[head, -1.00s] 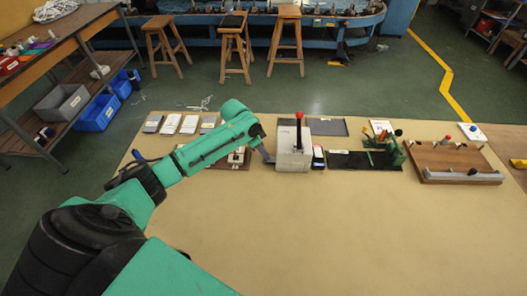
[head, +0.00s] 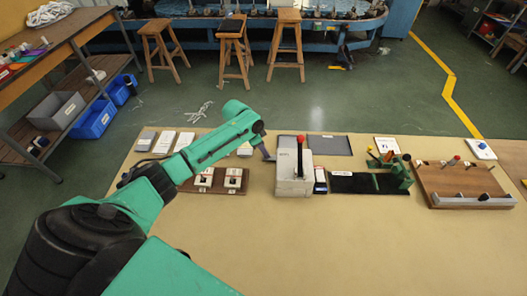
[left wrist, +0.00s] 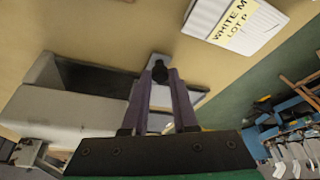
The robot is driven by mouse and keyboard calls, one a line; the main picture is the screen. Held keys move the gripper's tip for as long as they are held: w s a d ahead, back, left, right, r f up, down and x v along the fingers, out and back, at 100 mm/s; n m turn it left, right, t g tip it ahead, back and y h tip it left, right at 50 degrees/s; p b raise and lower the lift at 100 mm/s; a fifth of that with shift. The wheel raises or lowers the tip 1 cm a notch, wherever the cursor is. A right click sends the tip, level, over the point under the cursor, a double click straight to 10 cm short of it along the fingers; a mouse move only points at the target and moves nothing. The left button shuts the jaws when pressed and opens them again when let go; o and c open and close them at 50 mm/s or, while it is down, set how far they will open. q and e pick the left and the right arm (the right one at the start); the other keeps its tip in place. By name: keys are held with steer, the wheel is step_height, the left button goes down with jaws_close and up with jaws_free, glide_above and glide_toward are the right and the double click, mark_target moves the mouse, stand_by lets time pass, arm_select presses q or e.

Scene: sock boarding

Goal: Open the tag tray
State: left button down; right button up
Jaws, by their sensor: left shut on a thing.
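A pale grey box (head: 290,178) with a red-knobbed black lever stands near the middle of the table. I cannot tell a separate tag tray on it in the head view. My left gripper (head: 269,157) is at the box's left side, toward its far end. In the left wrist view, my left gripper (left wrist: 160,82) is shut on a small dark knob (left wrist: 159,69) in front of a grey plate. Left of it, a grey box-like body (left wrist: 60,110) shows a dark hollow; whether this is the tray standing open I cannot tell. My right gripper is out of view.
A wooden board with white pieces (head: 216,183) lies left of the box. A black plate with a green fixture (head: 365,183) and a wooden board with a grey bar (head: 468,187) lie right. A white lettered card (left wrist: 237,24) is near the gripper. The near table is clear.

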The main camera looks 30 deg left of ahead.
arm_select(q)
steer(key=shift+r, duration=0.15)
steer(key=c, duration=1)
jaws_free()
steer(key=o, duration=0.3)
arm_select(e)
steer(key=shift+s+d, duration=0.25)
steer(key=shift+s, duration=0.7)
arm_select(q)
steer(key=b+v, duration=0.1)
steer(key=v, duration=1.3)
steer(key=shift+s+a+r, duration=0.1)
steer(key=shift+s+r, duration=0.1)
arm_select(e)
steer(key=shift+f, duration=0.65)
